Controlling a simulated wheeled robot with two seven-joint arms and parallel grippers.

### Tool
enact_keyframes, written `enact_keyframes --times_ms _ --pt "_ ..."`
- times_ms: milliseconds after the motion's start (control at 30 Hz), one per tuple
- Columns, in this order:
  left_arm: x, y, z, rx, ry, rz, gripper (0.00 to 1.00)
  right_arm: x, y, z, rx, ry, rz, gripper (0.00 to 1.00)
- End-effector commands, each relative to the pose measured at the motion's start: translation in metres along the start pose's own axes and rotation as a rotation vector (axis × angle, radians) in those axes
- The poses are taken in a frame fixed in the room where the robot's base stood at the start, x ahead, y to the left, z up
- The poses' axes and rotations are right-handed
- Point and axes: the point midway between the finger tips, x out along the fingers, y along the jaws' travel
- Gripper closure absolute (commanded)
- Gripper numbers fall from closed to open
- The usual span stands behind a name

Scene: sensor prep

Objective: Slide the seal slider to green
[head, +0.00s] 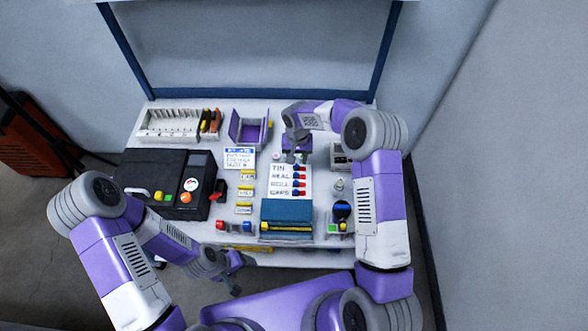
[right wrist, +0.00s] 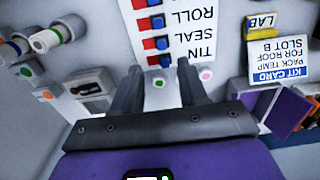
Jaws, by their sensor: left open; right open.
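The seal slider (right wrist: 162,43) is a small blue block beside a red patch in the SEAL row of a white label panel (head: 280,190). In the right wrist view the panel text is upside down, and the TIN slider (right wrist: 166,60) lies nearer my gripper. I see no green in the SEAL row. My right gripper (head: 291,157) is open and empty at the panel's back edge; its fingers (right wrist: 158,75) point toward the TIN and SEAL rows without visibly touching a slider. My left gripper (head: 236,283) is open and empty in front of the table's front edge.
A black machine (head: 165,165) with coloured buttons stands left. A teal box (head: 287,212) sits in front of the panel. A purple holder (head: 249,128) and white rack (head: 170,124) stand behind. Yellow-labelled blocks (head: 245,190) line the panel's left side.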

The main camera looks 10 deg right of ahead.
Motion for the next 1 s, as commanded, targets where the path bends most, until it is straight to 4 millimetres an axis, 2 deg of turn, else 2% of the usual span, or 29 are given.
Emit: enact_keyframes --times_ms 33,133,333,700,1000 --pt "0.012 -0.005 -0.001 0.0 0.0 0.0 0.27 0.013 0.0 0.0 0.0 0.0 0.0 0.57" --pt "0.02 -0.008 -0.001 0.0 0.0 0.0 0.27 0.022 0.0 0.0 0.0 0.0 -0.001 0.57" --pt "0.027 -0.01 -0.001 0.0 0.0 0.0 0.27 0.038 0.0 0.0 -0.001 -0.002 0.0 0.57" --pt "0.042 -0.016 -0.002 0.0 0.001 0.0 0.27 0.092 0.0 0.001 -0.001 -0.002 -0.001 0.57" --pt "0.043 -0.016 -0.002 0.0 0.001 0.0 0.27 0.099 0.0 0.0 -0.001 0.0 -0.001 0.57"
